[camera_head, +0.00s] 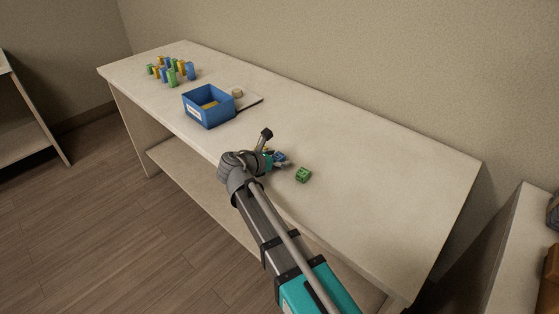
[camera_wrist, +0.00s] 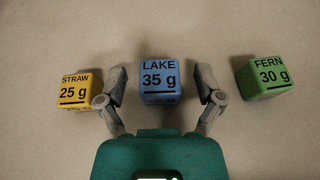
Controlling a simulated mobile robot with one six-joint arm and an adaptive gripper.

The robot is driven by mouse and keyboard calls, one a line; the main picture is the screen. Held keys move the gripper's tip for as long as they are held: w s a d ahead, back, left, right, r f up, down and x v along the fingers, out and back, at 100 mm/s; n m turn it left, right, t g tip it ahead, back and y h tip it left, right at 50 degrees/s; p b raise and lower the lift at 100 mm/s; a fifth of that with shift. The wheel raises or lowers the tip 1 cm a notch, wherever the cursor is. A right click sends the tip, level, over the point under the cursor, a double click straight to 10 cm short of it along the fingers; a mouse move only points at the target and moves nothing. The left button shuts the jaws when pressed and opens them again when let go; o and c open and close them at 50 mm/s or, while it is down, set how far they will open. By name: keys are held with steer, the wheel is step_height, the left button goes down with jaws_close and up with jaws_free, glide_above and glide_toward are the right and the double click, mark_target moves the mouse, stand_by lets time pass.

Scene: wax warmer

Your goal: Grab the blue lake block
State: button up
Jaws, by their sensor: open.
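The blue block (camera_wrist: 160,80) marked "LAKE 35 g" sits on the pale tabletop, centred in the wrist view. My gripper (camera_wrist: 160,86) is open, with one finger on each side of the lake block's lower part. I cannot tell whether either finger touches it. In the head view my gripper (camera_head: 280,160) is low over the table, and the arm and gripper hide most of the blocks beneath it.
A yellow block (camera_wrist: 80,90) marked "STRAW 25 g" lies close beside the left finger. A green block (camera_wrist: 264,77) marked "FERN 30 g" stands farther right.

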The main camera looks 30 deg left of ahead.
steer(key=shift+c, duration=0.3)
steer(key=c, duration=1)
steer(key=shift+r, duration=0.15)
step_height(320, 180, up, 2)
steer(key=shift+p, duration=1.2)
steer(key=s+d+r+p, duration=0.1)
steer(key=s+r+p, duration=0.2)
steer(key=s, duration=0.1)
steer(key=s+d+r+p, duration=0.1)
steer(key=s+r+p, duration=0.3)
steer(key=s, duration=0.1)
steer(key=s+d+r+p, duration=0.1)
steer(key=s+r+p, duration=0.2)
steer(key=s, duration=0.1)
steer(key=shift+s+d+r+p, duration=0.25)
steer(key=shift+s+r+p, duration=0.05)
steer(key=shift+r, duration=0.05)
